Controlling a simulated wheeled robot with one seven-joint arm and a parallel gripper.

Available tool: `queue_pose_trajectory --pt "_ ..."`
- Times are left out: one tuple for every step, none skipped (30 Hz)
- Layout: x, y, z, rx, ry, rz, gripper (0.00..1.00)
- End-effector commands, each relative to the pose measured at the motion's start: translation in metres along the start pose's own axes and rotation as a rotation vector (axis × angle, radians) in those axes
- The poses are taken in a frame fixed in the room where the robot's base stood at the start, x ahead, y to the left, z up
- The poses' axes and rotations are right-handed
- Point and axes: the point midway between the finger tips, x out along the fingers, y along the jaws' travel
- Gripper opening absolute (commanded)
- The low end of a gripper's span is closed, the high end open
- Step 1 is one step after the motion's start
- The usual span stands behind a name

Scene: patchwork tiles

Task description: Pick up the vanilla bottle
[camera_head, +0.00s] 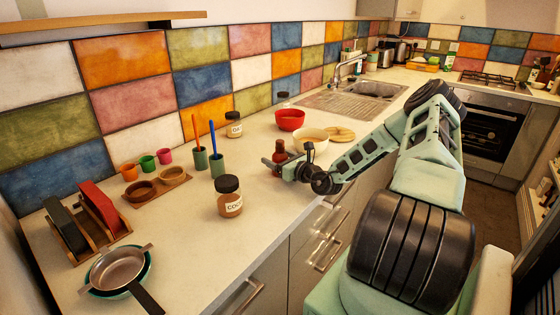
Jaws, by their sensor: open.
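A small dark reddish-brown bottle (280,149), which looks like the vanilla bottle, stands upright on the counter in the middle of the head view. My gripper (271,165) is at the counter's front part, right at the bottle. Its jaws are open, low and pointing left. The gripper hides the bottle's lower part. I cannot tell whether a finger touches the bottle, and its label is not readable.
A cream bowl (311,139), a red bowl (290,120) and a round wooden board (341,134) lie behind the gripper. A brown jar (229,198) and green cups with brushes (217,165) stand to the left. The counter's front edge (292,228) is close.

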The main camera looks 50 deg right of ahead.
Motion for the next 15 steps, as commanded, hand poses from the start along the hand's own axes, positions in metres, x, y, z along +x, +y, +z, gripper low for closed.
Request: queue_pose_trajectory --pt "0.0056 0.0003 0.0011 0.0 -0.001 0.0 0.75" --pt "0.0077 0.0004 0.001 0.0 -0.001 0.0 0.75" --pt "0.0095 0.0005 0.0007 0.0 -0.001 0.0 0.75" --pt "0.0103 0.0005 0.0005 0.0 -0.001 0.0 0.75" --pt "0.0107 0.0003 0.0002 0.0 -0.001 0.0 0.75" --pt "0.0108 0.0003 0.0 0.0 -0.001 0.0 0.75" --pt "0.0107 0.0002 -0.0001 0.0 -0.001 0.0 0.75" --pt "0.0106 0.0002 -0.0001 0.0 -0.001 0.0 0.75" --pt "0.0105 0.0002 -0.0002 0.0 -0.001 0.0 0.75" --pt "0.0105 0.0002 -0.0002 0.0 -0.001 0.0 0.75" --pt "0.0104 0.0002 -0.0002 0.0 -0.001 0.0 0.69" --pt "0.0104 0.0002 -0.0002 0.0 -0.001 0.0 0.58" --pt "0.0103 0.0002 -0.0002 0.0 -0.001 0.0 0.5" --pt "0.0103 0.0002 -0.0002 0.0 -0.001 0.0 0.41" --pt "0.0103 0.0002 -0.0001 0.0 -0.001 0.0 0.3"
